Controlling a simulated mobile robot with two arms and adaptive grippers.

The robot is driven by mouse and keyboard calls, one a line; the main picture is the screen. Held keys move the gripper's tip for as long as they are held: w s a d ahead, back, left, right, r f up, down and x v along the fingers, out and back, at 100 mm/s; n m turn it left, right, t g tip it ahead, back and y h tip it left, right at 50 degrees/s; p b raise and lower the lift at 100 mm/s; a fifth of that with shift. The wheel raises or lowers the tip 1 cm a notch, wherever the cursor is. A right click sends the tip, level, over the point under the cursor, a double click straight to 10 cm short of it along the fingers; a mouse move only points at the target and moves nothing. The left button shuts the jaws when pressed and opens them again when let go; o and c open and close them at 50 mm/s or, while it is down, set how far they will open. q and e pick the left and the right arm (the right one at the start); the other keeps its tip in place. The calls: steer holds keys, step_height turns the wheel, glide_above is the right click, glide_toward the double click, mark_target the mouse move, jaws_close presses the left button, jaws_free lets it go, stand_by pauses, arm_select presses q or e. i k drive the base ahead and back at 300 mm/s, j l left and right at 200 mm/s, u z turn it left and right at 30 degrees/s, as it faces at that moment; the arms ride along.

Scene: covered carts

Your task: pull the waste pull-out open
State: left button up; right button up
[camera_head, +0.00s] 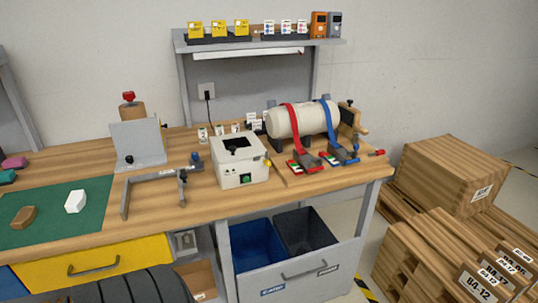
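The waste pull-out (338,264) is under the right part of the workbench. Its grey front panel stands out from beneath the bench edge, so the pull-out is at least partly open. A blue bin (256,246) and a dark grey bin (304,230) show inside it, side by side. How far the runners extend is hidden. Neither of my grippers is in view, and nothing is seen touching the handle.
The wooden workbench (335,186) carries a white box device (241,173) and a strapped cylinder (303,119). A yellow drawer (100,262) is left of the pull-out. Wooden crates and pallets (405,262) stand close on the right, with a narrow floor gap between.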

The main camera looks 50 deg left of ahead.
mark_target(267, 268)
steer(key=u, duration=1.35)
